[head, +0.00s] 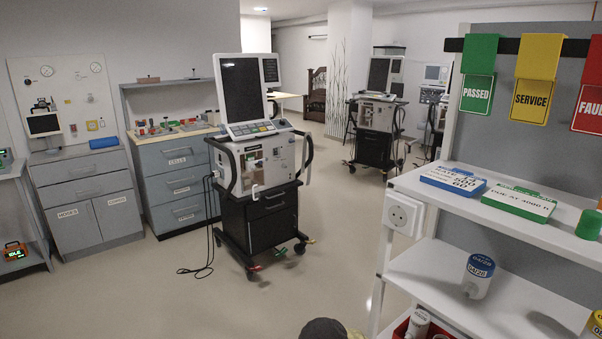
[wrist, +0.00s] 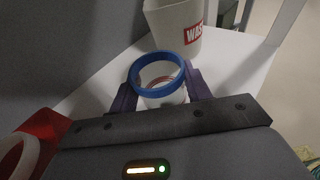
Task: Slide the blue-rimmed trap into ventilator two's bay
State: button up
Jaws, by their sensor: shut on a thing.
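My gripper (wrist: 164,90) is shut on the blue-rimmed trap (wrist: 158,57) in the wrist view, with a dark finger on each side of its pale body. The blue rim faces the camera. I cannot tell whether the trap's base touches the white shelf (wrist: 105,70) behind it. In the head view neither my fingers nor this trap shows. The nearest ventilator (head: 266,160) stands on a black cart at mid-floor, with openings and fittings on its front. Another ventilator (head: 380,112) stands farther back. I cannot read which one is number two.
A white bin marked "WAS" (wrist: 177,28) stands just beyond the trap. A red container (wrist: 40,130) with a white ring is at lower left. In the head view a blue-topped jar (head: 478,275) sits on the right shelving (head: 440,272). Floor around the nearest cart is largely open.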

jog(key=shift+s+a+r+p, duration=0.15)
jog(key=shift+r+p, duration=0.15)
jog(key=shift+r, duration=0.15)
jog(key=w+a+r+n+t+y+p, duration=0.35)
jog(key=a+r+n+t+p, duration=0.55)
jog(key=a+r+t+p, duration=0.3)
jog(key=s+a+f+n+t+y+p, duration=0.1)
jog(key=a+n+t+y+p, duration=0.3)
jog(key=a, duration=1.3)
jog(key=s+n+y+p, duration=0.1)
jog(key=n+y+p, duration=0.2)
jog(key=n+y, duration=0.2)
jog(key=shift+s+a+f+n+y, duration=0.2)
jog(key=shift+f+n+y, duration=0.15)
jog(key=shift+y, duration=1)
